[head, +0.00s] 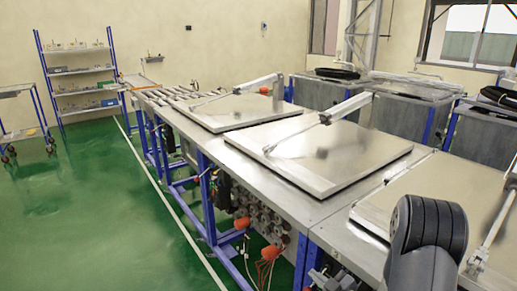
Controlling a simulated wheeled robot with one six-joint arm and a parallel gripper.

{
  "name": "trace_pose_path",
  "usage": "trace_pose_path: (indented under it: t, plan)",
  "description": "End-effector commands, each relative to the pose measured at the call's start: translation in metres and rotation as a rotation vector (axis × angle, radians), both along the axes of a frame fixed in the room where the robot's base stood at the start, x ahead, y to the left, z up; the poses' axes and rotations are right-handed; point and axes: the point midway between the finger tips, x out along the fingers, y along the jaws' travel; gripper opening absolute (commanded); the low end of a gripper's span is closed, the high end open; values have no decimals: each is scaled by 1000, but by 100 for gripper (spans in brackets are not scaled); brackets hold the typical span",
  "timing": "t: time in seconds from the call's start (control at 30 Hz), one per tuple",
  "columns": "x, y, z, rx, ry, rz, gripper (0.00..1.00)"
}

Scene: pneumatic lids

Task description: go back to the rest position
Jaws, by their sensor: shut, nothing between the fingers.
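A dark grey part of my own arm (428,240) shows at the lower right, in front of the nearest lid. My gripper is not in this view, so its jaws cannot be seen. The steel bench (262,188) carries three flat metal lids: a far lid (222,114), a middle lid (345,160) and a near lid (375,212). All three lie down flat or nearly so. A slim pneumatic cylinder stands over each lid. My arm hides part of the near lid.
Blue-framed shelves (80,84) and a cart (18,92) stand at the far left. Grey tanks (395,112) line the right side behind the bench. Orange fittings and loose cables hang below the bench front. The green floor (90,215) on the left is clear.

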Motion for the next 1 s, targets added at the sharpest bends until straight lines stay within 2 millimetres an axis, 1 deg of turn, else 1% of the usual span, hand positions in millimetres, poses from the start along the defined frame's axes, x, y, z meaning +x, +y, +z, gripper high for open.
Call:
trace_pose_path:
  t: [0.03, 0.2, 0.5, 1.0]
  plan:
    - [1, -1, 7, 13, 10, -1, 0]
    - [3, -4, 11, 52, 38, 0, 0]
    - [5, -7, 13, 94, 68, -1, 0]
    - [5, -6, 15, 94, 72, -1, 0]
